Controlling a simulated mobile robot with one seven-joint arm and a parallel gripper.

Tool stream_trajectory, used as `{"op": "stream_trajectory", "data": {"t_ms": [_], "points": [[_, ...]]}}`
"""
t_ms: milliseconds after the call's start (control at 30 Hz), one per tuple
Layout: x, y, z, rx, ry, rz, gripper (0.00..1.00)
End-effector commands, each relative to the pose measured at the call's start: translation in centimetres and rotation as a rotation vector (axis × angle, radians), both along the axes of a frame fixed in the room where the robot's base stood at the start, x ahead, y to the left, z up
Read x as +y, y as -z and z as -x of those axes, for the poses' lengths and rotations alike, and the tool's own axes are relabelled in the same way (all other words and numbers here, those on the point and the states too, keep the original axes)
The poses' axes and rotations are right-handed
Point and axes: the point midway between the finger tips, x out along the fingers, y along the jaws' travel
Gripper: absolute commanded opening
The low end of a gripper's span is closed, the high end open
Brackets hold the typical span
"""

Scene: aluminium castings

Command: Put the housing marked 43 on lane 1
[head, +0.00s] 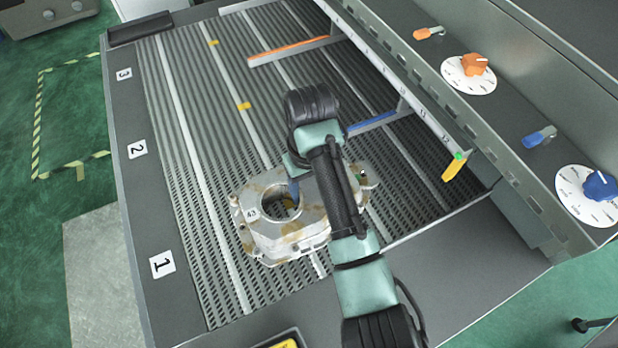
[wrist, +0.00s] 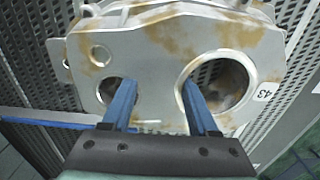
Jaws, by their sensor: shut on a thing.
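The housing marked 43 (head: 287,236) is a pale metal casting with brown stains, over the near part of the slatted deck. Its 43 label shows beside the large bore, and the housing fills much of the wrist view (wrist: 150,50). My gripper (head: 293,190) is shut on it from above. In the wrist view my gripper's blue fingers (wrist: 158,88) reach one into the small hole and one into the large bore. I cannot tell whether the housing touches the deck. The lane 1 label (head: 162,264) is on the left border, left of the housing.
Labels 2 (head: 137,149) and 3 (head: 124,74) are further up the border. An orange bar (head: 290,50) and a blue bar (head: 374,122) cross the deck. A panel with an orange knob (head: 475,64) and a blue knob (head: 600,185) stands right. The deck's upper left is clear.

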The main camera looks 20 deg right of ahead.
Motion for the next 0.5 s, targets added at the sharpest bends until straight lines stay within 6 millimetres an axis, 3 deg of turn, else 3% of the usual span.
{"op": "stream_trajectory", "data": {"t_ms": [367,400,500], "points": [[-0.07,0.12,-0.14,-0.006,0.000,0.002,0.00],[0.01,0.34,0.00,0.000,0.000,0.000,0.67],[0.01,0.33,0.00,0.000,0.000,0.000,0.85]]}}
